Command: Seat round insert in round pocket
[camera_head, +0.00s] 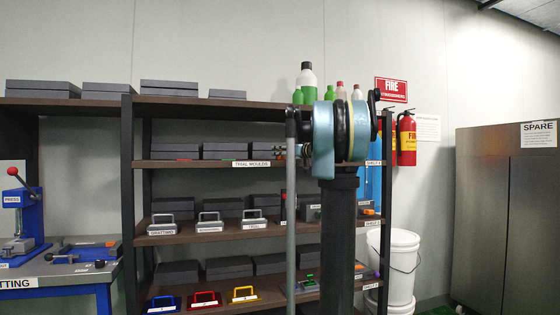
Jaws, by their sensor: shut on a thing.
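I cannot make out the round insert or the round pocket in the head view. My own arm stands in the right-centre of the view, with a large blue and black joint in front of the shelf rack. My gripper's fingers do not show, so what is between them is hidden. Part of the shelves behind the arm is covered by it.
A dark shelf rack (210,234) holds grey boxes, handled blocks and bottles (307,80). A blue bench (60,284) with a press (22,215) stands left. White buckets (402,262), fire extinguishers (406,138) and a metal cabinet (507,220) stand right.

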